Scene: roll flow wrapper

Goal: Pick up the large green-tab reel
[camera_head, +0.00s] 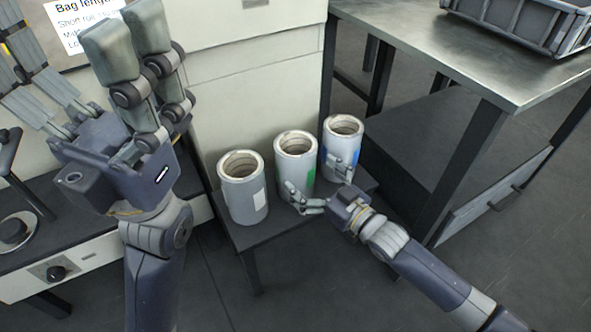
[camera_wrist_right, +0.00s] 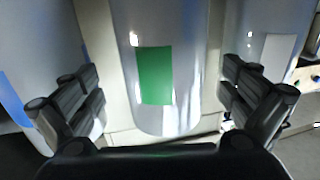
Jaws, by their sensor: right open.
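The green-tab reel (camera_head: 294,158) is a silvery white upright cylinder with an open top, the middle one of three on a small dark stand. Its green tab (camera_wrist_right: 156,76) faces my right gripper in the wrist view. My right gripper (camera_head: 321,182) is open, low at the front of this reel. In the wrist view its fingers (camera_wrist_right: 160,100) stand apart on either side of the reel, with visible gaps. The reel's far side and base are partly hidden. My left gripper (camera_head: 66,42) is open and empty, raised at the left in front of the machine.
A white-tab reel (camera_head: 243,190) stands close on the left, a blue-tab reel (camera_head: 342,145) close on the right. The dark stand (camera_head: 262,236) sits against a pale machine cabinet (camera_head: 255,95). A metal table (camera_head: 480,60) with a grey crate (camera_head: 525,22) is at the right.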

